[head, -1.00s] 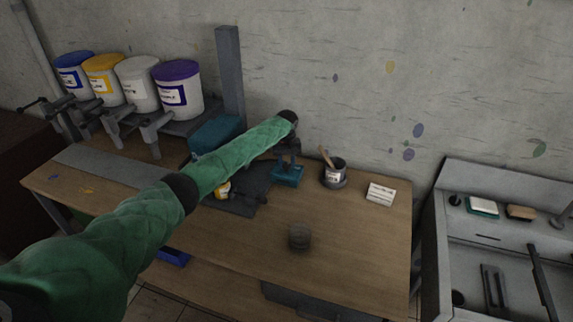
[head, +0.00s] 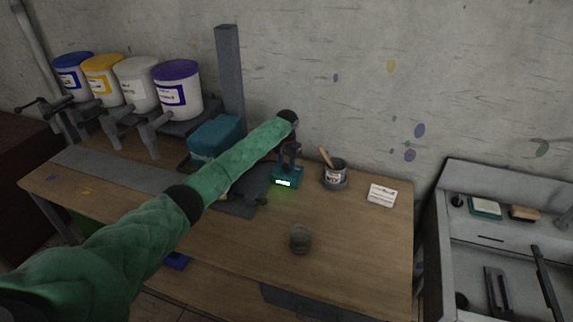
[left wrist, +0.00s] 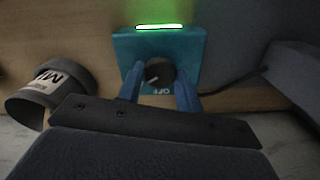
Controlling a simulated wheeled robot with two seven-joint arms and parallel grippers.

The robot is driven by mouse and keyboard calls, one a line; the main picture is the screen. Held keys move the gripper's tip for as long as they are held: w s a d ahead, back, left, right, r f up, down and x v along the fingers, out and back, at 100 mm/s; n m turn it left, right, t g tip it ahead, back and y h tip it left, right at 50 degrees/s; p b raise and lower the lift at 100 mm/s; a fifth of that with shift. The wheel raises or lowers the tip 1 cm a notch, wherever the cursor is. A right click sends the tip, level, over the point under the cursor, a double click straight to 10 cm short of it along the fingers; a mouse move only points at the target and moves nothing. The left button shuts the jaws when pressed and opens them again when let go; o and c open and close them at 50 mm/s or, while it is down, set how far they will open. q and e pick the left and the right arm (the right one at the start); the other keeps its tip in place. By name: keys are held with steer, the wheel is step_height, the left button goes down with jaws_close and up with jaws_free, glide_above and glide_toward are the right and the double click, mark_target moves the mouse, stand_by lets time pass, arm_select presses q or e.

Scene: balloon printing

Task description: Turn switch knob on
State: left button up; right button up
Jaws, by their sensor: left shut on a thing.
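The teal switch box (head: 287,177) stands on the wooden table near the wall, with a lit green display on its front. In the head view my left gripper (head: 290,152) is above the box, small and partly dark. My right gripper is not in view.
A labelled grey can (head: 334,173) with a wooden stick stands right of the box, with a white card (head: 381,195) farther right. A small dark jar (head: 300,239) sits near the front. Several paint buckets (head: 178,90) stand on the left. A sink (head: 500,250) is at the right.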

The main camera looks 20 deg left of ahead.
mark_target(287, 166)
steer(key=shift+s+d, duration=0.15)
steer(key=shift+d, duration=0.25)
arm_select(q)
steer(key=o, duration=1)
steer(key=shift+r+b, duration=0.35)
steer(key=shift+r, duration=0.1)
step_height(287, 166, up, 6)
steer(key=b, duration=0.2)
steer(key=shift+f+b, duration=0.2)
steer(key=shift+b, duration=0.1)
steer(key=shift+r, duration=0.7)
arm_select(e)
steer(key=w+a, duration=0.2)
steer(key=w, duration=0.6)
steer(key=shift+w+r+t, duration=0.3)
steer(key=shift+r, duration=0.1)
arm_select(q)
steer(key=shift+f, duration=0.1)
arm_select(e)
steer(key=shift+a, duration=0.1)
